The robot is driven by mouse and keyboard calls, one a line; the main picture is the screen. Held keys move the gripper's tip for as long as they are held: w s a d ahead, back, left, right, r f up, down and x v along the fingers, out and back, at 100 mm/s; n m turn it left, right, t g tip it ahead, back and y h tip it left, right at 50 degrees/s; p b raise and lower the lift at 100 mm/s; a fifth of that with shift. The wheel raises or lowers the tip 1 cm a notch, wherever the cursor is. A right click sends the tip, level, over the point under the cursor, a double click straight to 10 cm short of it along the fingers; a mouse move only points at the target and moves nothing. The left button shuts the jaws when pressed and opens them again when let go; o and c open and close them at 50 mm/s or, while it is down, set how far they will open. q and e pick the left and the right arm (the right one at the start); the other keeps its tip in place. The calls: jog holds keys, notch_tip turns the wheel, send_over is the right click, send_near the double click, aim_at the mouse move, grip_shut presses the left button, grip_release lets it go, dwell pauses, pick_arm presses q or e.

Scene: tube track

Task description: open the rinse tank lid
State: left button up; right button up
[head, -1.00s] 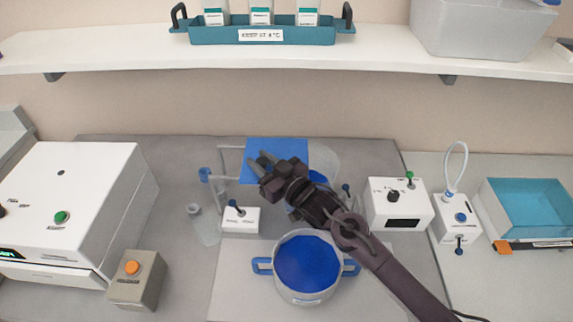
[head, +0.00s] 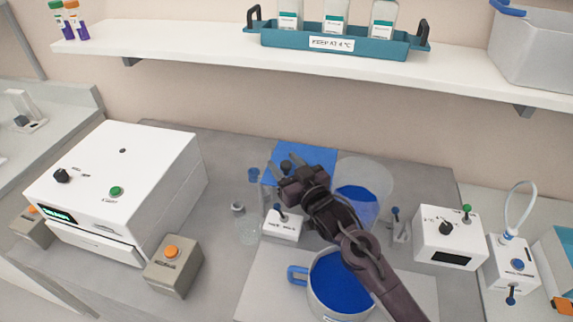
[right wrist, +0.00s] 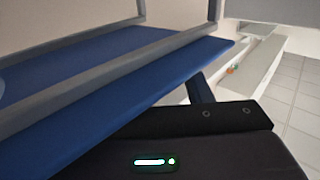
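A flat blue panel (head: 318,156) stands at the back of the bench. It may be the rinse tank lid, but I cannot tell for sure. A clear round vessel with blue liquid (head: 365,192) is just right of it, partly behind my right arm. My right gripper (head: 281,172) is in front of the panel's lower left part. Its fingers look apart, with nothing seen between them. In the right wrist view a blue slab (right wrist: 105,85) with grey bars (right wrist: 95,83) fills the left side, close to the gripper body. My left gripper is not in view.
A blue-filled pot (head: 336,285) with a blue handle stands below my right forearm. A small white switch box (head: 283,228) sits near the gripper. White devices (head: 447,240) are at right, a large white machine (head: 120,180) at left. A shelf (head: 200,48) runs above.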

jog(key=shift+r, duration=0.1)
notch_tip(320, 180, up, 20)
jog(key=b, duration=0.3)
jog(key=shift+s+f, duration=0.1)
jog(key=shift+f, duration=0.1)
dwell(0.4)
